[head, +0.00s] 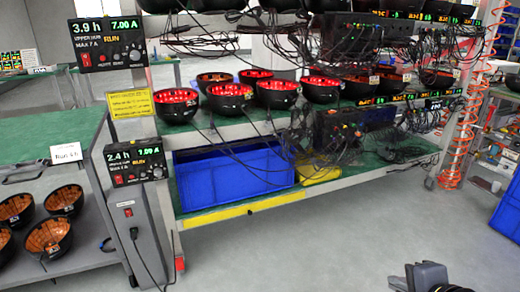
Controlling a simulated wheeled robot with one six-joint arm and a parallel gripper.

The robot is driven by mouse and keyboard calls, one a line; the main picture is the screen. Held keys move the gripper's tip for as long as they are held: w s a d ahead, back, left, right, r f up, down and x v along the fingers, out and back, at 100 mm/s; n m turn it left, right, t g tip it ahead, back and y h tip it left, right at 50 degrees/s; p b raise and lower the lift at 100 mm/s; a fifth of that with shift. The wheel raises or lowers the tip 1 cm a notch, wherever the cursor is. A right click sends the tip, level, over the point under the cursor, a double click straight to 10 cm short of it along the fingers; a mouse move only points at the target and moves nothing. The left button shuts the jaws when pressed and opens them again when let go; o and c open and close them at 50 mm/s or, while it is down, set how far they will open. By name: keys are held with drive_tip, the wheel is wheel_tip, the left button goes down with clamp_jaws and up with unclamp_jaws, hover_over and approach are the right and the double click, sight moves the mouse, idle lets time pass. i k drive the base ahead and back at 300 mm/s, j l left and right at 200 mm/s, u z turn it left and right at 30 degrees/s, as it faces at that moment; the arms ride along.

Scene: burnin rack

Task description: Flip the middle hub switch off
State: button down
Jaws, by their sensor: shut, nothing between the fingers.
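No part is plainly marked as the middle hub. The upper meter box (107,43) reads 3.9 h and 7.00 A, and the lower meter box (136,162) reads 2.4 h and 7.00 A. Each has a red rocker switch, the upper one (86,60) and the lower one (117,180). A grey upright box (133,235) below has a small red switch (128,212) and a plugged black cable. Switch positions are too small to tell. A dark part of mine shows at the bottom right, far from these boxes; my gripper's fingers are not in view.
The rack's middle shelf (240,131) holds several black bowls lit red and hanging cables. A blue bin (235,182) sits on the lower shelf. A grey bench with orange-lined bowls (65,200) stands left. Orange coiled hoses (463,120) hang right. The floor (300,250) in front is clear.

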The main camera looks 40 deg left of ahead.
sight(119, 179)
drive_tip(key=j+u, duration=0.45)
drive_tip(key=j, duration=3.1)
drive_tip(key=k, duration=0.05)
